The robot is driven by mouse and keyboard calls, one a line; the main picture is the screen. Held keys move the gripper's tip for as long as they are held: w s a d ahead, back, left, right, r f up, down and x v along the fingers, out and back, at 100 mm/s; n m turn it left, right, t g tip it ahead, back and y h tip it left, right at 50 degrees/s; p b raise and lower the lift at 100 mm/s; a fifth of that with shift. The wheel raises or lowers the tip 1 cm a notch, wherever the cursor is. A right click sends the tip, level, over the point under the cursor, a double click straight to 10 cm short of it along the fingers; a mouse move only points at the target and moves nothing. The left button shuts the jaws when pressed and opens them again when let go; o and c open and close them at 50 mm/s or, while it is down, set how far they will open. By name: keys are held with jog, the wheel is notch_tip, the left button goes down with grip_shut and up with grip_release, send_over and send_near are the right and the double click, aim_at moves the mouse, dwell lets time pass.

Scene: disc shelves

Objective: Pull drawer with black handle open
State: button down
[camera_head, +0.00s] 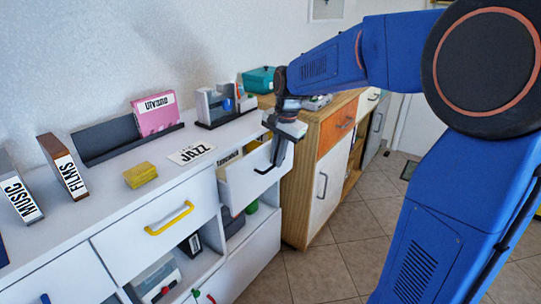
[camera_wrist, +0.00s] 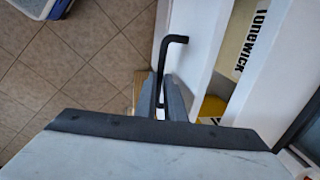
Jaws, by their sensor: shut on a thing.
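The drawer (camera_head: 258,188) with the black handle (camera_head: 263,171) is at the right end of the white cabinet. It stands pulled out, with its inside partly visible from above. In the wrist view the black handle (camera_wrist: 163,55) runs along the white drawer front (camera_wrist: 194,45). My gripper (camera_wrist: 165,100) is shut on the handle's near part, its two grey fingers on either side of it. In the head view my gripper (camera_head: 281,150) reaches down over the drawer front, and its fingertips are hard to make out. Inside the drawer lies a pale item (camera_wrist: 247,45) marked "TONEWICK".
A drawer with a yellow handle (camera_head: 170,218) is shut to the left. A yellow block (camera_head: 140,175), a JAZZ card (camera_head: 191,153) and disc boxes stand on the cabinet top. A wooden cabinet (camera_head: 303,185) stands close at right. Tiled floor (camera_head: 330,262) is clear in front.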

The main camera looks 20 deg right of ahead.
jog(key=s+d, duration=1.3)
jog(key=s, duration=0.5)
jog(key=c, duration=1.8)
grip_release()
jog(key=shift+c, duration=0.2)
notch_tip(320, 180, up, 17)
jog(key=s+d, duration=0.2)
jog(key=shift+s, duration=0.35)
